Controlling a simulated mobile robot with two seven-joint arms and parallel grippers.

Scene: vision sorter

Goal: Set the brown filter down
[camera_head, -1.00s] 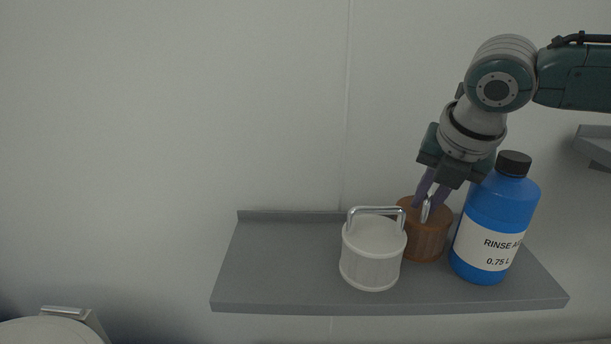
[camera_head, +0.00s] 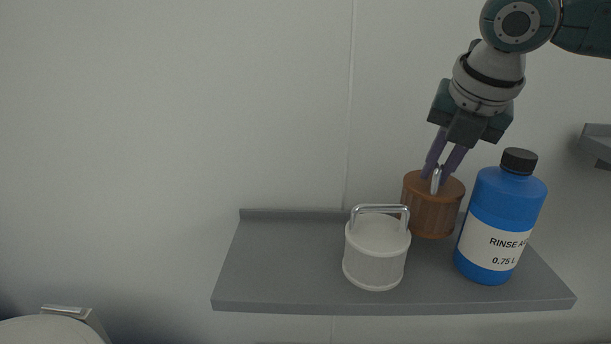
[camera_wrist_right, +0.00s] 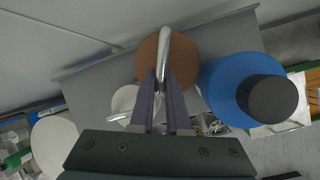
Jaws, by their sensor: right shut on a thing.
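The brown filter (camera_head: 432,212) is a ribbed brown cylinder with a metal loop handle. My right gripper (camera_head: 439,178) is shut on that handle from above. The filter hangs upright, seemingly a little above the grey shelf (camera_head: 270,262), behind and between the white filter and the blue bottle. In the right wrist view the brown filter (camera_wrist_right: 183,64) is below the fingers of the gripper (camera_wrist_right: 161,76), with the handle between them. My left gripper is not in view.
A white filter (camera_head: 376,258) with a metal handle stands on the shelf, left of the brown one. A blue rinse bottle (camera_head: 494,215) with a black cap stands close on the right. The shelf's left part is clear. Another grey shelf (camera_head: 597,146) shows at the right edge.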

